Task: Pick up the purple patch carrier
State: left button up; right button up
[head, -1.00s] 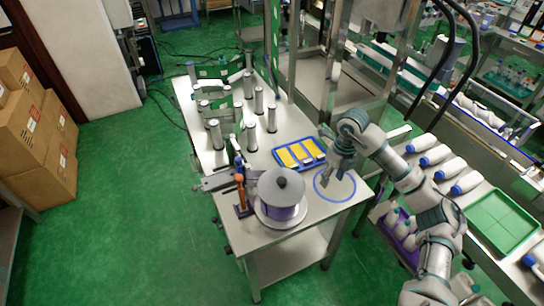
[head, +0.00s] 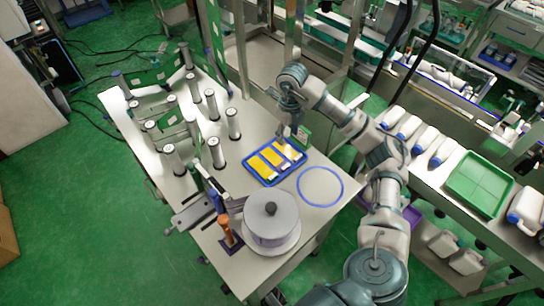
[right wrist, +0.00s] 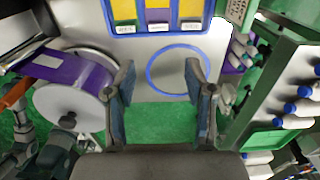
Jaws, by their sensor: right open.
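A blue-rimmed tray (head: 250,176) lies on the metal table, its compartments holding yellow pieces. In the right wrist view, the purple patch carrier (right wrist: 158,15) is in the tray's middle compartment, between two yellow pieces, partly cut off by the top edge. Its purple is hard to make out in the head view. My right gripper (head: 289,130) is at the tray's far side, above the table, and hides part of the tray's far edge. In the right wrist view, its fingers (right wrist: 158,85) are apart with nothing between them. My left gripper is not in view.
A blue ring (head: 320,203) marks bare table beside the tray. A grey reel (head: 270,207) with a purple band stands near the front edge. Several upright metal rollers (head: 233,122) stand at left. A side table at right holds white bottles and a green tray (head: 480,186).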

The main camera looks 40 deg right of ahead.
jog(key=b, duration=0.2)
send_over(285, 165)
jog(key=f, duration=1.1)
jog(key=shift+s+d, duration=0.1)
jog(key=shift+d, duration=0.15)
jog(key=shift+a+f, duration=0.2)
jog(key=shift+f, duration=0.45)
notch_tip(285, 165, down, 4)
jog(key=shift+a+b, duration=0.1)
jog(key=shift+b, duration=0.2)
jog(key=shift+f, duration=0.2)
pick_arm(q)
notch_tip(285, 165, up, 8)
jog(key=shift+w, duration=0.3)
pick_arm(e)
jog(key=c, duration=0.9)
